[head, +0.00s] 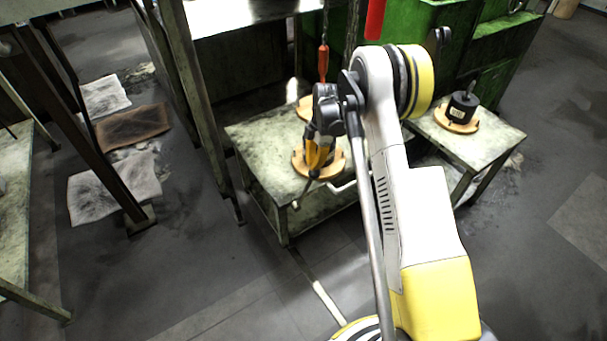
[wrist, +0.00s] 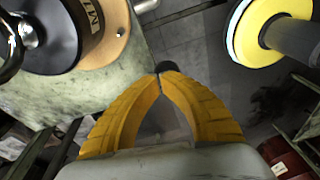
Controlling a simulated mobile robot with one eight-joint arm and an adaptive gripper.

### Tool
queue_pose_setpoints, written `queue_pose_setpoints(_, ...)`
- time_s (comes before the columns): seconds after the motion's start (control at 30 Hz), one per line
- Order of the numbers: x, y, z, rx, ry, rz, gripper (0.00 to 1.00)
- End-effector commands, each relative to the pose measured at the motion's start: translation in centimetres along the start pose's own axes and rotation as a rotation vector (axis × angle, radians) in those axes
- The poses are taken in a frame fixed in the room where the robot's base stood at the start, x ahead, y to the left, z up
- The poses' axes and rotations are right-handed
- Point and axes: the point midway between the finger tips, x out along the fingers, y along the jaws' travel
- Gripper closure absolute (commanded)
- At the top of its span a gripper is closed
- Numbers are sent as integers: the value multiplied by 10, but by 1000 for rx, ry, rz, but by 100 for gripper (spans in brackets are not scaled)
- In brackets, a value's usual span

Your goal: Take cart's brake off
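The cart (head: 262,130) is a worn grey-green metal table in the middle of the head view. A thin lever (head: 304,191) with a pale end slants down near its front corner; it may be the brake, but I cannot tell its setting. My gripper (head: 314,174) is over this front edge, pointing down. In the wrist view its yellow fingers (wrist: 158,76) meet at the tips, with no clear gap. A dark rounded knob (wrist: 169,67) shows right at the fingertips, partly hidden by them. I see no part of it clearly between the fingers.
A wooden disc (head: 334,168) with a dark labelled cylinder (wrist: 92,35) stands on the cart beside my gripper. A second table (head: 487,140) at right carries a similar piece (head: 462,107). Dirty cloths (head: 115,190) lie at left. Green machinery (head: 455,40) stands behind.

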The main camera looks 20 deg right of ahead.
Motion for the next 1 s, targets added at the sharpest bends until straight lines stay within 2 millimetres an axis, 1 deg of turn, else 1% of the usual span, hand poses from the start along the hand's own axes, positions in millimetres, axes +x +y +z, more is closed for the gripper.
queue_pose_setpoints(0.03, 5, 2, 10, 3, 0, 1, 100)
queue_pose_setpoints(0.2, 17, 6, 39, 1, 0, 1, 100)
queue_pose_setpoints(0.3, 25, 9, 55, 2, 0, 1, 100)
queue_pose_setpoints(0.5, 43, 13, 80, 1, 0, 1, 100)
queue_pose_setpoints(0.7, 58, 16, 96, -1, 0, 1, 100)
queue_pose_setpoints(1.0, 70, 18, 108, 0, 0, 1, 100)
